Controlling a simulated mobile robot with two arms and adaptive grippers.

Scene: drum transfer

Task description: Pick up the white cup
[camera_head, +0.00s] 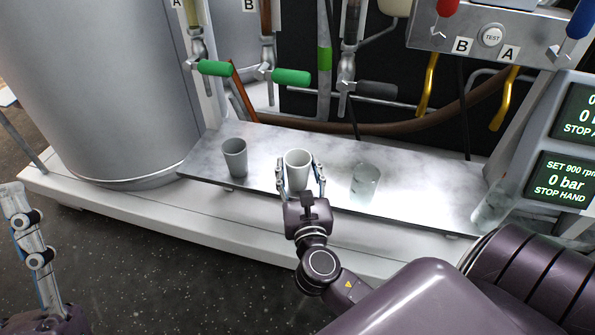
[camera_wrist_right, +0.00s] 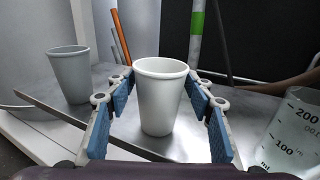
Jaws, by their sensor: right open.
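The white cup (camera_head: 297,170) stands upright on the metal shelf (camera_head: 322,150), near its middle. My right gripper (camera_head: 302,188) is open, with one finger on each side of the cup. In the right wrist view the white cup (camera_wrist_right: 160,97) stands between the blue finger pads (camera_wrist_right: 162,122), with a gap showing on both sides. The cup's lower front is partly hidden by the gripper in the head view. My left gripper (camera_head: 25,235) is at the left edge, over the floor and away from the shelf; its fingers look apart.
A grey cup (camera_head: 235,158) stands left of the white cup. A clear glass beaker (camera_head: 364,183) stands to the right, and another (camera_head: 492,208) is near the shelf's right end. Valves with green handles (camera_head: 291,77) hang above the back of the shelf.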

